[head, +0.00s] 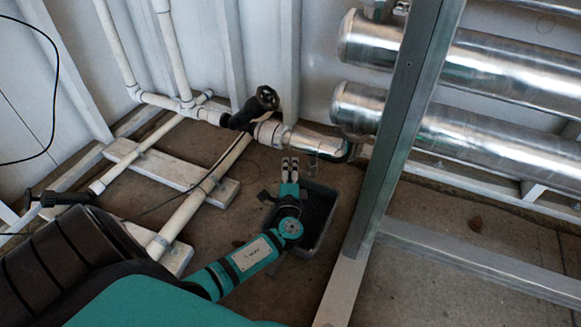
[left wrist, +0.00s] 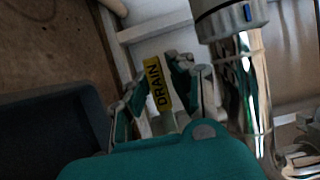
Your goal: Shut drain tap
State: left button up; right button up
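The drain tap carries a yellow label reading DRAIN (left wrist: 154,84), which shows between my left gripper's fingers in the left wrist view. In the head view the small tap (head: 313,158) hangs below the silver pipe, just right of the fingertips, and its details are too small to make out. My left gripper (head: 290,164) points up toward the pipe. In the left wrist view its fingers (left wrist: 157,88) stand apart on either side of the label. I cannot tell whether they touch the tap. My right gripper is not in view.
A silver pipe (head: 312,142) runs above the gripper, with a black valve (head: 250,108) on its left. A dark tray (head: 316,225) lies on the floor behind my left wrist. A metal upright (head: 402,125) and steel cylinders (head: 455,125) stand to the right.

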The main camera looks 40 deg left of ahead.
pick_arm(q)
jog(key=o, duration=0.3)
jog(key=shift+f, duration=0.1)
